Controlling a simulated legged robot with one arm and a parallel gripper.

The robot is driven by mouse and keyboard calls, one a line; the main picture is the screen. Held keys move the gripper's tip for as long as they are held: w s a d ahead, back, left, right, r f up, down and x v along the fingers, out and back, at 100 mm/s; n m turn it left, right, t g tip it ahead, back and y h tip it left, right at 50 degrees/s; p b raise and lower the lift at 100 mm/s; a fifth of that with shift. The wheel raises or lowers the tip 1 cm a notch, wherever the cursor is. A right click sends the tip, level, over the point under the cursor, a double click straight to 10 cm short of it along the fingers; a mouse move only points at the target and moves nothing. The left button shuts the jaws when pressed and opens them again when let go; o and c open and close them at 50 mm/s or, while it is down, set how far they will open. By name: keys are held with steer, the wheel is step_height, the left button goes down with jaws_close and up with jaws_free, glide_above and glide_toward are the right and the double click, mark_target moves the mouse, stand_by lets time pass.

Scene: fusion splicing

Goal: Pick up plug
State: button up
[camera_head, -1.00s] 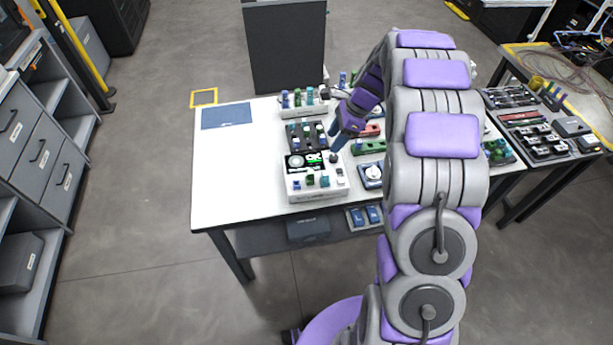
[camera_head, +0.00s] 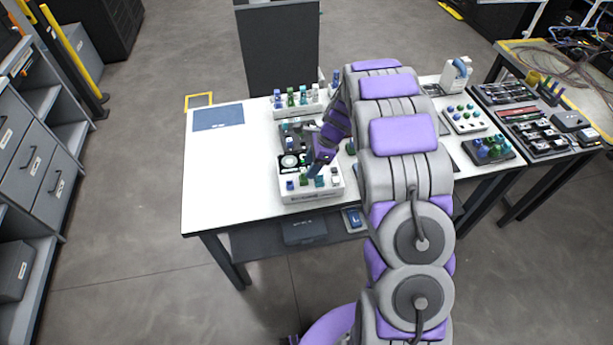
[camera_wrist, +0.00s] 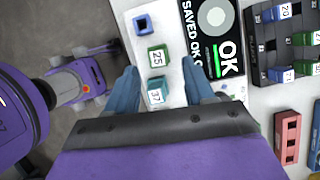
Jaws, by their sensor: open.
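My gripper (camera_head: 315,172) is over the front part of the white splicer box (camera_head: 310,194). In the wrist view its two blue-grey fingers (camera_wrist: 159,67) are apart, and nothing is held. A teal plug marked 37 (camera_wrist: 156,92) lies in the picture between the fingers. A green plug marked 25 (camera_wrist: 157,57) is just beyond it, near the fingertip level. A blue plug (camera_wrist: 143,24) is farther up the same row. These plugs sit on the white box beside its screen (camera_wrist: 214,35), which reads OK. Contact between fingers and plugs cannot be told.
A dark tray with blue and green plugs (camera_wrist: 296,72) is right of the screen in the wrist view, with a red holed block (camera_wrist: 287,138) below it. The white table (camera_head: 208,170) is clear at left, apart from a blue mat (camera_head: 219,117).

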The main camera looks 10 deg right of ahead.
mark_target(303, 171)
steer(key=shift+a+f, duration=0.85)
steer(key=shift+f, duration=0.25)
steer(key=shift+a, duration=0.3)
steer(key=shift+d+r, duration=0.1)
steer(key=shift+d, duration=0.45)
steer(key=c, duration=0.7)
steer(key=shift+a, duration=0.15)
steer(key=shift+c, duration=1.3)
steer(key=shift+a, duration=0.2)
jaws_close()
steer(key=shift+w+r, duration=0.1)
